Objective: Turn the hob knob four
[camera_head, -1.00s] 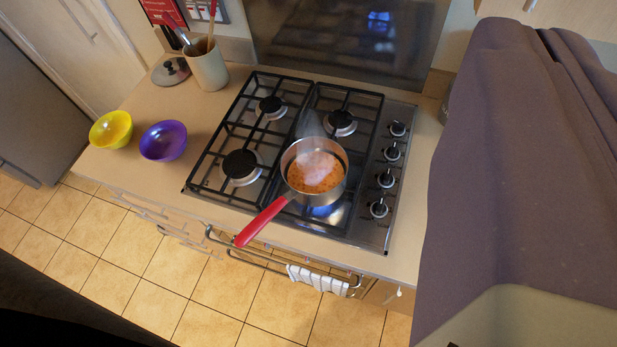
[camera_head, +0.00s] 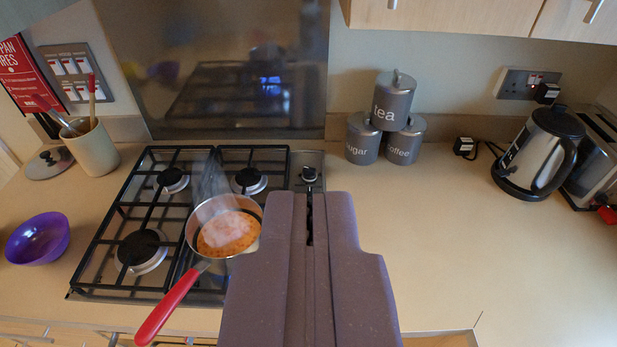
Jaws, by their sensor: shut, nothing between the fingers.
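The gas hob (camera_head: 210,153) is on the worktop at the left, with black pan supports. One black knob (camera_head: 309,174) shows at the far end of its right-hand strip. The other knobs are hidden behind my gripper, and I see no numbers on them. My gripper (camera_head: 309,200) is large and mauve-grey in the middle of the view. Its fingers are together and empty, and in the picture its tip is just below the visible knob. I cannot tell whether it touches any knob. A steaming pan (camera_head: 228,232) of orange food is on the front right burner, its red handle pointing front left.
Sugar, coffee and tea canisters (camera_head: 393,99) are stacked behind the hob's right side. A kettle (camera_head: 540,150) and toaster (camera_head: 598,160) stand far right. A purple bowl (camera_head: 38,238) and utensil pot (camera_head: 93,147) stand left.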

